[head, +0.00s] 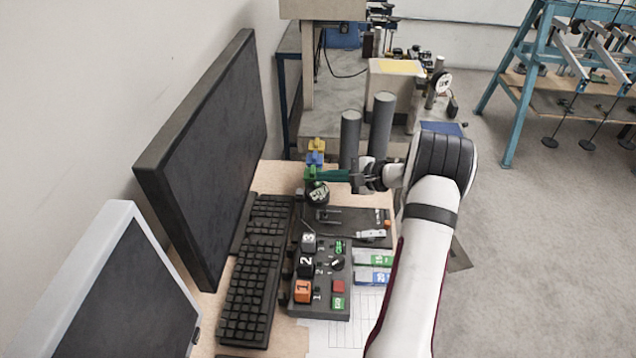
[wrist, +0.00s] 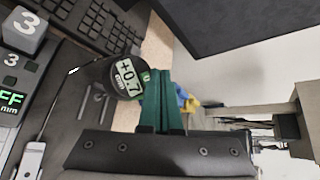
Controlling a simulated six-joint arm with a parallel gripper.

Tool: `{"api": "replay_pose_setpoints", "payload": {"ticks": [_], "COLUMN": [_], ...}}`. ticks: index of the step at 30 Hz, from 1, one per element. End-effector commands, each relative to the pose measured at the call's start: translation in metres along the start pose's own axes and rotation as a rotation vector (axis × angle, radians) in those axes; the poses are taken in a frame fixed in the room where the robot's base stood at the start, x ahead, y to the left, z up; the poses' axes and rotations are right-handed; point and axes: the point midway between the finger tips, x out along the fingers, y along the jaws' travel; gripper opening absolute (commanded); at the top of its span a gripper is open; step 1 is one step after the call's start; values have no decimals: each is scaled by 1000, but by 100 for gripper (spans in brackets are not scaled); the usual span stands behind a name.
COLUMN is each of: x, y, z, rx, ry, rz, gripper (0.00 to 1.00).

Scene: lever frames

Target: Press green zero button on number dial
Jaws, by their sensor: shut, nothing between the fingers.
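The number dial (head: 318,194) is a round black gauge beyond the button box. In the wrist view the dial (wrist: 122,76) shows a pale screen reading +0.7 mm. The green button (wrist: 146,76) is a small patch on the dial's rim, on the side facing my fingers. My gripper (head: 310,174) has green fingers, shut and empty, reaching left above the dial in the head view. In the wrist view my gripper (wrist: 158,74) has its fingertips right beside the green button; I cannot tell whether they touch it. The button is not distinguishable in the head view.
A black button box (head: 322,275) with numbered blocks stands nearer, beside a keyboard (head: 255,265) and a monitor (head: 205,150). Yellow and blue pieces (head: 316,153) are just beyond my fingertips. Two grey cylinders (head: 380,125) stand behind my gripper.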

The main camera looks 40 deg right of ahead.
Motion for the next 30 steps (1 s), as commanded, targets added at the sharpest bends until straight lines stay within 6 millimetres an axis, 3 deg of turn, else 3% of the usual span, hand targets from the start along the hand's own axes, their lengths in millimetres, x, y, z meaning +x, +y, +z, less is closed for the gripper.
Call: {"api": "replay_pose_setpoints", "payload": {"ticks": [30], "x": [8], "y": [6], "z": [-6], "rx": [0], "ry": [0], "rz": [0], "gripper": [0]}}
